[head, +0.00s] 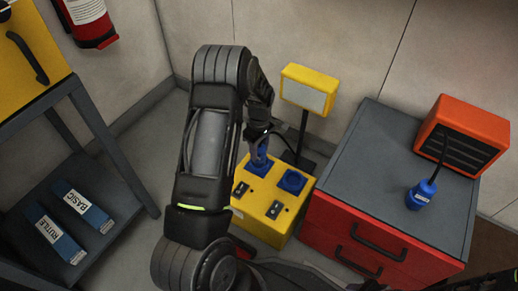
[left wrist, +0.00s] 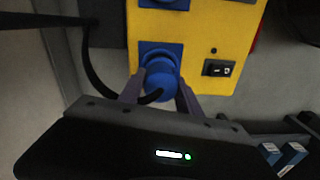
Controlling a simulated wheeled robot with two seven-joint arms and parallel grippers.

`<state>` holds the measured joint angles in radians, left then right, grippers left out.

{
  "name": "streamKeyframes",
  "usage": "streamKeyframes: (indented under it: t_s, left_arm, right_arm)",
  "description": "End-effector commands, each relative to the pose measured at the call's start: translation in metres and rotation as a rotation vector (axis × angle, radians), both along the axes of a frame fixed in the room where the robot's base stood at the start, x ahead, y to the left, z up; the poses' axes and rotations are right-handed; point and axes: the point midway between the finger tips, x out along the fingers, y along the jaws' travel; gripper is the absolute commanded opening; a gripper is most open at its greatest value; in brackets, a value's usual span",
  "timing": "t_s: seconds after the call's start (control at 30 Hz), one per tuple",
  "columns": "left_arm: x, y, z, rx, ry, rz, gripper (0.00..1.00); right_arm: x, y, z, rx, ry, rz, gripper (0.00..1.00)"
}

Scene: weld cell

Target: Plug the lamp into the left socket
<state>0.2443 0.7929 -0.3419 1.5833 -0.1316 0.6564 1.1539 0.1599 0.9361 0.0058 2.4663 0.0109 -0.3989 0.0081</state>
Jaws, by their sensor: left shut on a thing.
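The yellow power box (head: 262,226) stands on the floor with two blue sockets on top, the left socket (head: 259,169) and the right socket (head: 292,181). My left gripper (head: 260,143) is shut on a blue plug (head: 260,154), upright at the left socket. In the left wrist view the plug (left wrist: 161,82) sits between both fingers, in front of the socket (left wrist: 158,52) and hiding its opening. I cannot tell how deep it sits. A black cable runs from the plug towards the yellow lamp (head: 309,91) on its stand behind the box. My right gripper is not in view.
A red cabinet (head: 335,227) with a grey top stands right of the box. On it are an orange heater (head: 465,130) and another blue plug (head: 421,195). A dark shelf (head: 120,205) with blue boxes stands left. Two switches (head: 274,209) are on the power box.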

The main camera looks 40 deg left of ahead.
Motion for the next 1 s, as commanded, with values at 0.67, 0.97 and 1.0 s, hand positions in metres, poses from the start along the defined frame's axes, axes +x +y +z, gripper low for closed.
streamKeyframes:
  t_s: [0.67,0.97,1.0]
  left_arm:
    - [0.0,0.0,-0.01,0.0,0.0,0.001,0.0]
    - [0.0,0.0,-0.012,0.0,0.0,0.001,0.49]
    - [0.0,0.0,-0.012,0.0,0.0,0.001,0.49]
  right_arm:
    - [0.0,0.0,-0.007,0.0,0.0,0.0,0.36]
    - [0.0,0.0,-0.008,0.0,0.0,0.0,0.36]
    - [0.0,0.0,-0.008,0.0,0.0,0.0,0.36]
